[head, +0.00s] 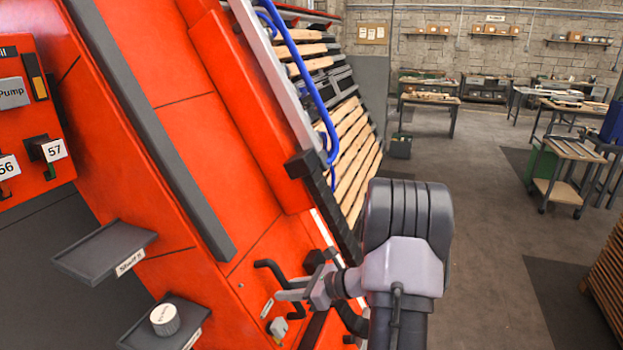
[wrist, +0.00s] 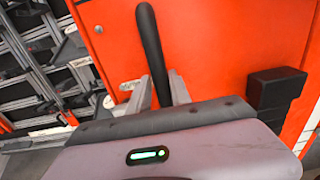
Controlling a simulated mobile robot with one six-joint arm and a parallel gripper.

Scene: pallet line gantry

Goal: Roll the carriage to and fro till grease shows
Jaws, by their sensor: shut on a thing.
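My gripper (head: 290,290) is at the lower part of the orange machine (head: 205,120). In the wrist view my gripper (wrist: 160,92) has its two grey fingers closed around a black bar handle (wrist: 150,40). The handle stands in front of an orange panel (wrist: 210,45). In the head view a bent black handle (head: 268,268) reaches to the fingers. A black stepped block (wrist: 275,92) sits right of the fingers in the wrist view. I cannot tell which part is the carriage. I cannot make out any grease.
Two grey shelves, one bare (head: 105,250) and one (head: 165,332) holding a white knob-like jar (head: 165,320), jut out at the left. Blue hoses (head: 310,70) hang by the wooden slats (head: 350,150). Open floor (head: 480,240) lies to the right, with workbenches (head: 430,98) farther back.

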